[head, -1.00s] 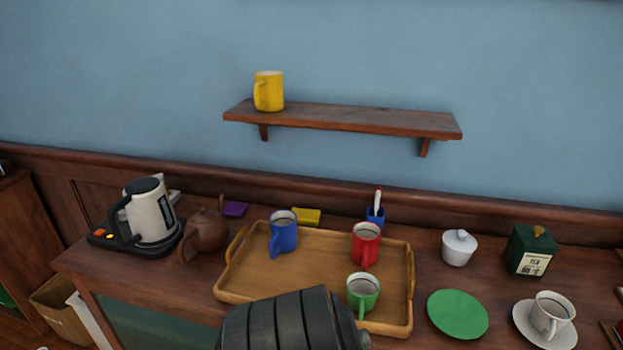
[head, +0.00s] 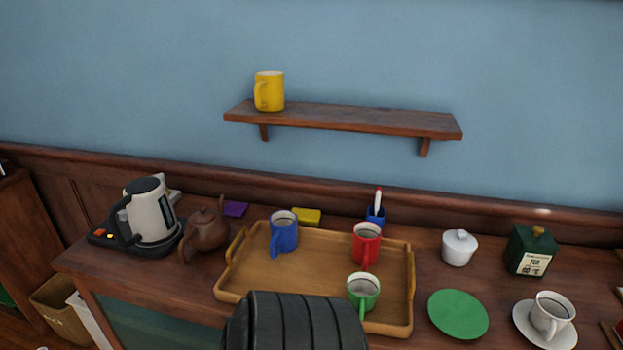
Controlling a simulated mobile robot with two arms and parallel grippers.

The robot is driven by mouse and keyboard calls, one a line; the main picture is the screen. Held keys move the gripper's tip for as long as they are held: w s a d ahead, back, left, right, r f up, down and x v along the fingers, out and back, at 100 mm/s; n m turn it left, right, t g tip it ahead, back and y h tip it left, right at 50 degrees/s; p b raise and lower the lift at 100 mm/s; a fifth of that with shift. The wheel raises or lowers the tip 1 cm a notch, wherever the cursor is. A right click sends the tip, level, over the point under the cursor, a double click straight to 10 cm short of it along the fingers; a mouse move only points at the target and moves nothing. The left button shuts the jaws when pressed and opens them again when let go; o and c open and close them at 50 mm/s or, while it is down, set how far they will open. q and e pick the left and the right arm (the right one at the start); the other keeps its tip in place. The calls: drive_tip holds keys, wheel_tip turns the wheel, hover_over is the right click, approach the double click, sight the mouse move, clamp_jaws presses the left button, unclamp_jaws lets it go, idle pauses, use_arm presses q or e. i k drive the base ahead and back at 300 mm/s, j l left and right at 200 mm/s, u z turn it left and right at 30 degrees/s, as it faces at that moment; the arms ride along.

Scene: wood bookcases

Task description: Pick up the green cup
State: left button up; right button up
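The green cup (head: 364,290) stands upright at the front right of the wooden tray (head: 238,288), its handle facing the front. A red cup (head: 366,247) stands behind it on the tray, and a blue cup (head: 283,234) stands further left on the tray. A dark ribbed part of my own arm covers the tray's front edge, just left of the green cup. It appears close to the cup in the picture, but I cannot tell whether they touch. No fingertips of either gripper show.
A green disc (head: 458,314), a white lidded pot (head: 459,248) and a white cup on a saucer (head: 569,338) are right of the tray. A brown teapot (head: 207,231) and a kettle (head: 151,212) stand left. A shelf (head: 350,118) holds a yellow cup (head: 269,91).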

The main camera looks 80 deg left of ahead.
sight(363, 289)
drive_tip(key=u, duration=2.15)
drive_tip(key=k+j, duration=0.1)
drive_tip(key=j, duration=0.15)
